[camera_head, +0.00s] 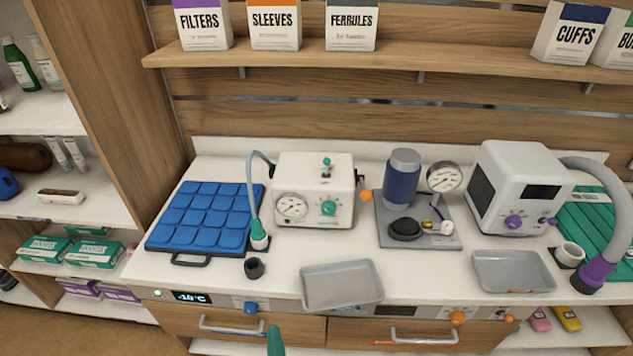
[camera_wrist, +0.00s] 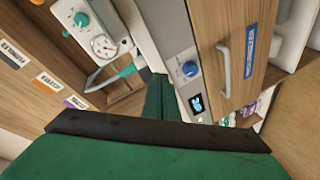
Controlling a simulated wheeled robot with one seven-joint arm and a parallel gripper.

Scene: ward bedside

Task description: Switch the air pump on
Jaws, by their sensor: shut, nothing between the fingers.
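No label names the air pump. A white box (camera_head: 312,190) at the back left of the counter has a gauge, a teal knob (camera_head: 328,208), a small teal-topped toggle (camera_head: 326,162) on top and a hose with a teal end (camera_head: 258,236). A grey-based unit (camera_head: 420,230) with a blue cylinder stands right of it. A white machine (camera_head: 518,190) with a purple knob and thick grey hose stands further right. My green gripper (camera_head: 275,338) is shut and empty, low in front of the left drawer. The wrist view shows its fingers (camera_wrist: 159,90) and the white box (camera_wrist: 100,38).
A blue knob (camera_head: 250,308) and temperature display (camera_head: 192,297) sit on the counter's front edge. Grey trays (camera_head: 341,286) (camera_head: 513,271) lie at the front. A blue padded mat (camera_head: 205,217) lies left. A shelf (camera_head: 400,58) with boxes hangs above. Drawer handles (camera_head: 231,330) project forward.

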